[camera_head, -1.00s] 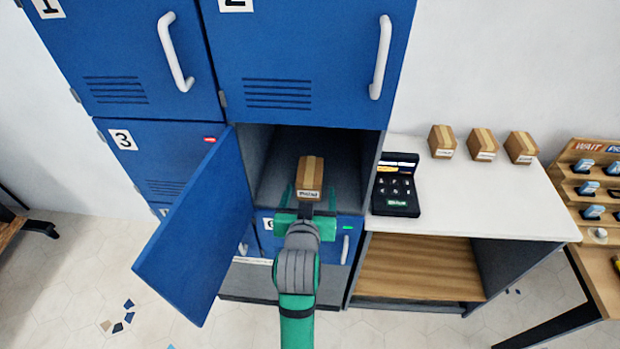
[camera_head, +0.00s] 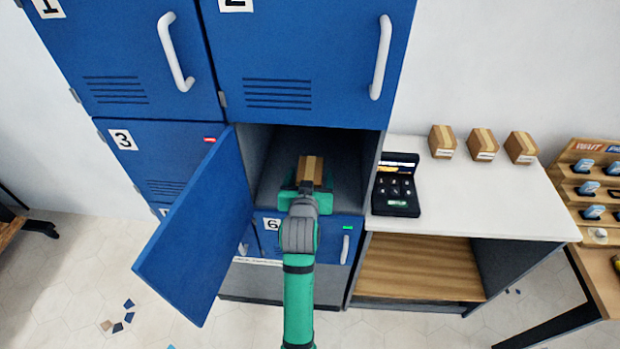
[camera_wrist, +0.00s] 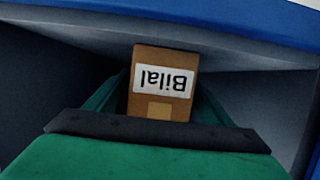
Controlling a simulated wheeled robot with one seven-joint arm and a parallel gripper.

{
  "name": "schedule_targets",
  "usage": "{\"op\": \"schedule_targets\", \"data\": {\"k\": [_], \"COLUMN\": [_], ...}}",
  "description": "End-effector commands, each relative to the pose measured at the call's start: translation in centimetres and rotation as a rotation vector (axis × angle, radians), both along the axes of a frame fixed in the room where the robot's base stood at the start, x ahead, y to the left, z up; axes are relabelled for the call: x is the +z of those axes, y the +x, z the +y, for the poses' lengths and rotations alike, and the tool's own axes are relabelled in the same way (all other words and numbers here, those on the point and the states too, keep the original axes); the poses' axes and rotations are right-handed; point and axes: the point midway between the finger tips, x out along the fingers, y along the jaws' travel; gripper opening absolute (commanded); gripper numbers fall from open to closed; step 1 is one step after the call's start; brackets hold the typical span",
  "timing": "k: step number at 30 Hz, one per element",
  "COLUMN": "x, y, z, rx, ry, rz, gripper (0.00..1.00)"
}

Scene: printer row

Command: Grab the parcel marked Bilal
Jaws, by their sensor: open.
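The parcel marked Bilal (camera_wrist: 163,100) is a small brown box with a white label, upside down in the wrist view. In the head view the parcel (camera_head: 311,168) sits inside an open locker compartment (camera_head: 345,155), its label hidden behind my gripper. My green gripper (camera_head: 306,188) reaches in at the compartment's front. In the wrist view its open jaws (camera_wrist: 160,98) lie to the left and right of the parcel. I cannot tell whether they touch it.
The blue door (camera_head: 198,232) hangs open to the left. A compartment wall stands close on the right. A counter (camera_head: 470,205) at right holds a black case (camera_head: 396,190) and three similar parcels (camera_head: 483,145). Locker 6 (camera_head: 330,240) is shut below.

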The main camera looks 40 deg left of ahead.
Motion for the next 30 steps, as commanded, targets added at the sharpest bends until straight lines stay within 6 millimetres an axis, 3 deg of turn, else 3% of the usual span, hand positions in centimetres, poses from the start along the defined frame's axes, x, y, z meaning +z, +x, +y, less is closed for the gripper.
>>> {"op": "schedule_targets", "data": {"k": [4,10,22,30], "x": [0.0,0.0,0.7,4.0], "y": [0.0,0.0,0.0,-0.5], "z": [0.0,0.0,0.0,0.0], "rx": [0.000,0.000,0.000,0.001], "ry": [0.000,0.000,0.002,0.003], "rz": [0.000,0.000,-0.003,-0.005], "gripper": [0.73,0.25,0.25,0.25]}}
